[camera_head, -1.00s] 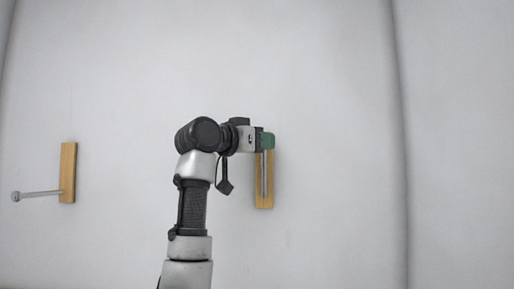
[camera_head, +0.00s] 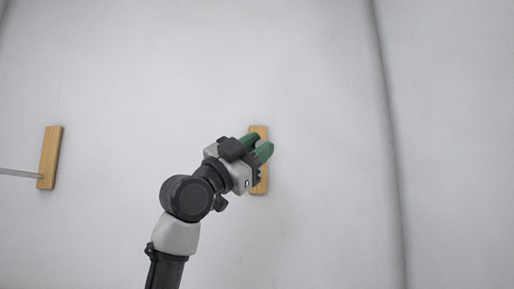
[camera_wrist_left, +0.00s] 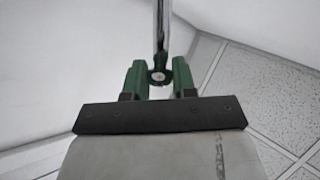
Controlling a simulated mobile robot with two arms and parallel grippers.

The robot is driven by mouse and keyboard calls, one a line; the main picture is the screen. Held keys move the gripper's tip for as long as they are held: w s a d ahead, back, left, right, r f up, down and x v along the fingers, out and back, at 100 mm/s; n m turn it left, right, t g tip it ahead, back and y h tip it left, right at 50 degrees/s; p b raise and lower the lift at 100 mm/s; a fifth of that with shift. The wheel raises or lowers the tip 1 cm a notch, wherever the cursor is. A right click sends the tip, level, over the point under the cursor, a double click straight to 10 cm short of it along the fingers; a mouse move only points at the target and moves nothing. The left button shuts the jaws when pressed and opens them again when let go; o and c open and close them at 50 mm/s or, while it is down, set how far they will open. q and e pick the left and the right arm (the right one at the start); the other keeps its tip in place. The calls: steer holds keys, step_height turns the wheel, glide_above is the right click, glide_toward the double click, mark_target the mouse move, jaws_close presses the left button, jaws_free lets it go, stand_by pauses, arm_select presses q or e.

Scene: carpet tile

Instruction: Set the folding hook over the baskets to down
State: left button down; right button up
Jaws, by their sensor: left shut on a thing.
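My left gripper (camera_head: 259,146) is in front of the right wooden board (camera_head: 260,187) on the white wall, fingers pointing up and to the right. In the left wrist view its two green fingers are shut on the rounded end of a metal hook (camera_wrist_left: 159,77). The hook's rod runs away from the fingers toward the top of that view. In the head view this hook is hidden behind my gripper, so its exact angle cannot be told. My right gripper is not in view.
Another wooden board (camera_head: 50,158) is on the wall at the left. Its metal hook (camera_head: 18,173) sticks out to the left and is cut off by the picture edge. No baskets show. The wall between the boards is bare.

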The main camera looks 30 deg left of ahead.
arm_select(q)
step_height(320, 180, down, 6)
steer(key=m+g+h+b, duration=0.1)
steer(key=m+h, duration=0.2)
steer(key=m, duration=0.1)
steer(key=shift+s+d+b, duration=0.35)
steer(key=shift+s+b, duration=0.05)
steer(key=shift+h, duration=0.4)
steer(key=shift+f, duration=0.15)
steer(key=c, duration=1.2)
jaws_free()
